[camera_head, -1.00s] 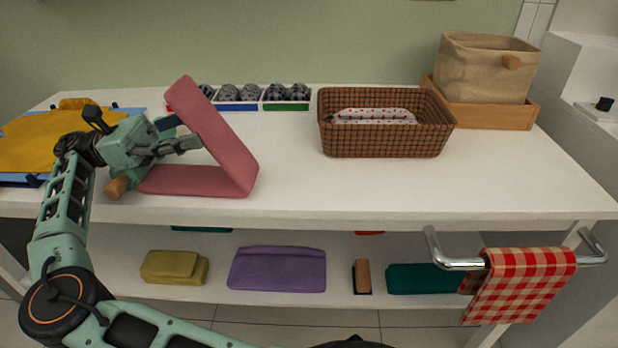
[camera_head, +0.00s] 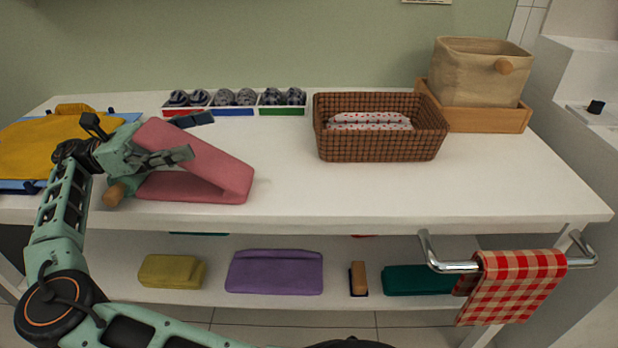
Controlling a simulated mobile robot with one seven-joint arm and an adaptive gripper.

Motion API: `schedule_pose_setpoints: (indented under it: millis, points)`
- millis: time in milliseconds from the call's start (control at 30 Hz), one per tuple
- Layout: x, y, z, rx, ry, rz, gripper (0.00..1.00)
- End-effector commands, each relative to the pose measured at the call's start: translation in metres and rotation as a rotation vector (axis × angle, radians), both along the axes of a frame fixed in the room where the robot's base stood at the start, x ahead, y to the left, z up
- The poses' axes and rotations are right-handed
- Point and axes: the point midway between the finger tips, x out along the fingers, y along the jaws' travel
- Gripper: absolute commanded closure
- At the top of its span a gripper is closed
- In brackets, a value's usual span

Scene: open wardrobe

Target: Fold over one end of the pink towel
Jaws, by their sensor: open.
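The pink towel (camera_head: 205,160) lies at the left front of the white tabletop. Its upper layer slopes down from the left to a bend at its right end, with a narrow gap above the lower layer. My gripper (camera_head: 186,154) is open at the towel's left part, in front of the upper layer. I cannot tell whether its fingers touch the cloth. The towel's left edge is partly hidden behind my gripper.
A yellow cloth (camera_head: 55,145) lies on a blue board at the left. A divided tray (camera_head: 235,111) of rolled items stands behind the towel. A brown basket (camera_head: 380,146) stands to the right, with clear tabletop between. A checked towel (camera_head: 512,285) hangs on a front rail.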

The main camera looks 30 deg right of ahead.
Motion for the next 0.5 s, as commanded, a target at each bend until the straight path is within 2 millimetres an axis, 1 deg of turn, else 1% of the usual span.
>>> schedule_pose_setpoints:
  millis: [33, 500]
  points:
    - [0.007, 0.009, -0.003, 0.010, 0.015, 0.037, 0.25]
    - [0.006, 0.006, 0.048, 0.008, 0.013, 0.034, 0.25]
